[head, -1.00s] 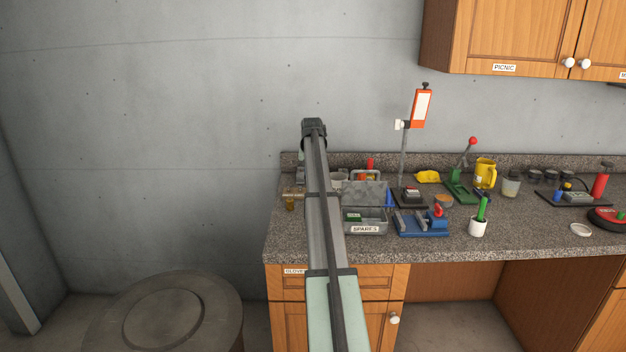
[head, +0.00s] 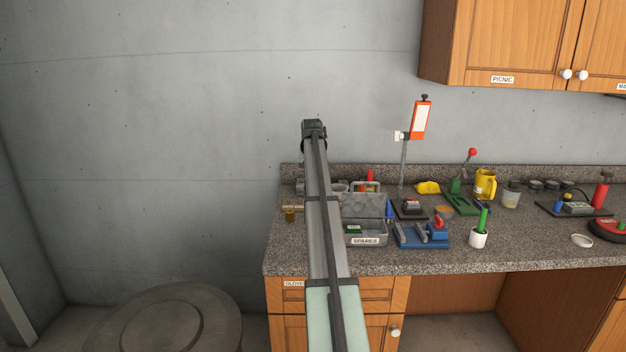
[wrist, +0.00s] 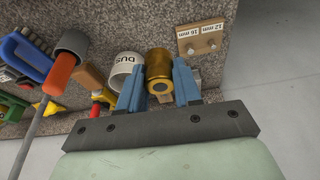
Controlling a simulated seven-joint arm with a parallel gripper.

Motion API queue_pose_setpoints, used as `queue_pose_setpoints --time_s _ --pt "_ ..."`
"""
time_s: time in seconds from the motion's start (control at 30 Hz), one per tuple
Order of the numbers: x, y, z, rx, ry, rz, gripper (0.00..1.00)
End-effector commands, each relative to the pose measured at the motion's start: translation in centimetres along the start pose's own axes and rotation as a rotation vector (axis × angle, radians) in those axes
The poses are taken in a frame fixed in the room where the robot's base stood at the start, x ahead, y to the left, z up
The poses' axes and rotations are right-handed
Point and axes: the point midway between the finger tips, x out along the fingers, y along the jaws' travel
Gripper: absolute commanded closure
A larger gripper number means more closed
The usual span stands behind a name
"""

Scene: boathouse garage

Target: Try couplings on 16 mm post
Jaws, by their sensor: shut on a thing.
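In the wrist view my gripper (wrist: 158,88) has its blue fingers shut on a brass coupling (wrist: 158,66), a short cylinder with a hole in its end. A small wooden board (wrist: 203,36) labelled 12 mm and 16 mm lies just beyond, to the right of the coupling, with two short metal posts on it. The coupling is apart from the posts in this view. In the head view my arm hides the gripper; the wooden board (head: 292,206) shows at the counter's left end, with a small amber-brown item (head: 290,216) at it that I cannot identify.
A white cup (wrist: 124,68) with partly hidden lettering stands close beside the left finger. The SPARES box (head: 366,240), a blue vise-like tool (head: 422,236) and an orange-headed stand (head: 420,118) are to the right. The counter's left edge is close to the board.

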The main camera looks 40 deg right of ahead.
Motion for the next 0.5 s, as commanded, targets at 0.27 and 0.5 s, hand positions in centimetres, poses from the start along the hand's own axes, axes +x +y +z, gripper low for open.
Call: queue_pose_setpoints --time_s 0.27,0.5 --pt "0.1 -0.2 0.1 -0.002 0.0 -0.001 0.97" --pt "3.9 -1.6 -1.1 -0.012 -0.001 -0.004 0.97"
